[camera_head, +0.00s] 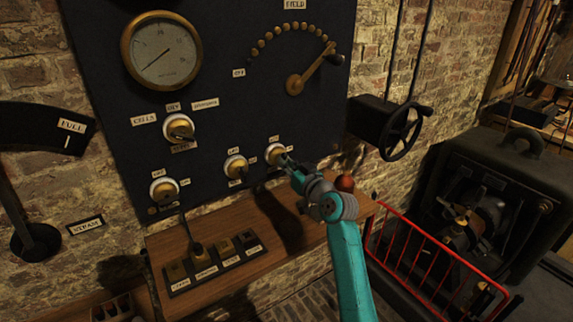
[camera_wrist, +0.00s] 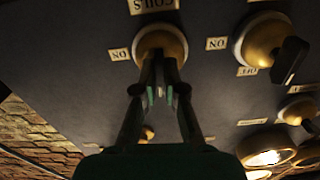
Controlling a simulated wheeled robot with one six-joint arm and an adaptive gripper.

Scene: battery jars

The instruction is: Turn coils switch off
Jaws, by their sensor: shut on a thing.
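The coils switch (camera_wrist: 161,40) is a round brass-rimmed knob on a dark panel, with a sign reading COILS (camera_wrist: 153,5) beside it and an ON label (camera_wrist: 118,54) to its left in the wrist view. In the head view the switch (camera_head: 273,152) is the rightmost of the small knobs low on the panel. My gripper (camera_wrist: 159,88) has its two fingers closed together at this knob, shut on its handle. The fingers hide most of the handle, so its exact angle cannot be told. My gripper (camera_head: 287,160) reaches it from the lower right in the head view.
A similar switch (camera_head: 235,167) is close to the left, and others (camera_head: 179,128) are farther left. A handwheel (camera_head: 401,131) and a red rail (camera_head: 425,250) are to the right.

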